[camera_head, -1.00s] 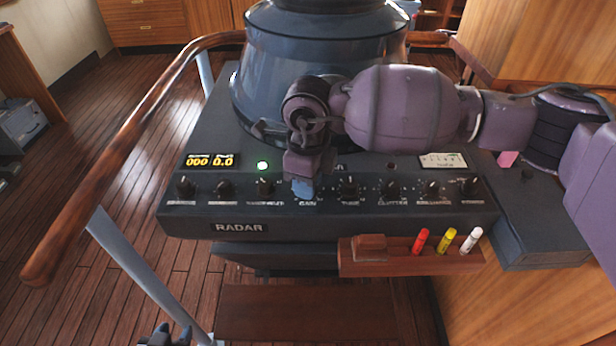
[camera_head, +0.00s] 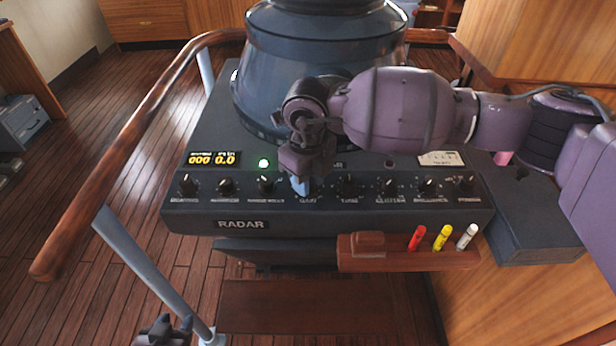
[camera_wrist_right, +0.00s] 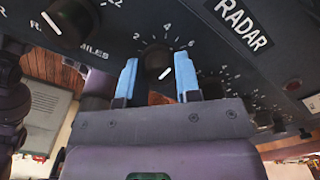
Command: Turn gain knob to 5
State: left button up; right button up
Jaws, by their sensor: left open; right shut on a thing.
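The gain knob (camera_wrist_right: 157,62) is a dark round knob with a white mark, on the black radar panel (camera_head: 290,219). In the right wrist view the knob sits between the two blue fingertips of my right gripper (camera_wrist_right: 157,80), with the numbers 2, 4 and 6 around its top. In the head view my right gripper (camera_head: 301,186) covers the gain knob at the panel's front row. My right gripper is shut on the knob. My left gripper (camera_head: 165,332) is low at the bottom left, open and apart from the panel.
Other knobs stand close on both sides, such as one to the left (camera_head: 266,183) and one to the right (camera_head: 349,186). A wooden tray (camera_head: 360,263) with red, yellow and white markers hangs below the panel. A wooden rail (camera_head: 130,140) runs along the left.

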jog(key=shift+r, duration=0.1)
jog(key=o, duration=0.9)
jog(key=shift+o, duration=0.2)
notch_tip(320, 180, up, 9)
jog(key=shift+r, duration=0.9)
jog(key=shift+f, duration=0.1)
